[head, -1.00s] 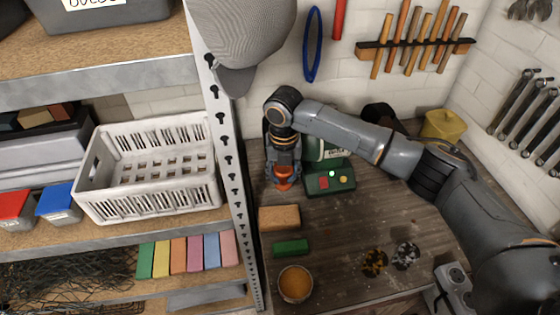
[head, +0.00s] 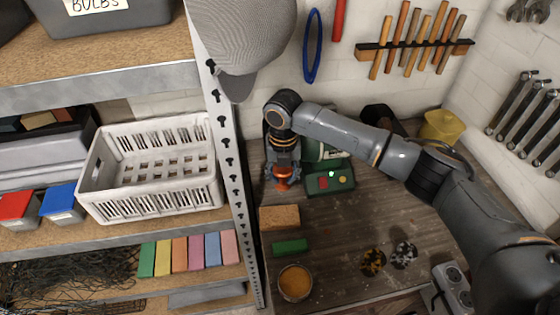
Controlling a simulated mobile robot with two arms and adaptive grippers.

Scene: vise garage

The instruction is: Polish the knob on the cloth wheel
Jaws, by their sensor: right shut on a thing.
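My right gripper (head: 283,180) points down at the left side of the green bench machine (head: 330,181), which has red, white and yellow buttons. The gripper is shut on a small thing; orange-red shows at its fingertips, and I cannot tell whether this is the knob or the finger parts. The cloth wheel is not clearly visible; my gripper and wrist cover that side of the machine. I cannot tell whether the held thing touches the wheel. My left gripper is out of view.
On the bench lie a tan block (head: 279,217), a green bar (head: 290,247), an open tin (head: 295,283) and two mottled round pieces (head: 373,262). The metal shelf post (head: 232,170) stands close left of my gripper. The middle of the bench is clear.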

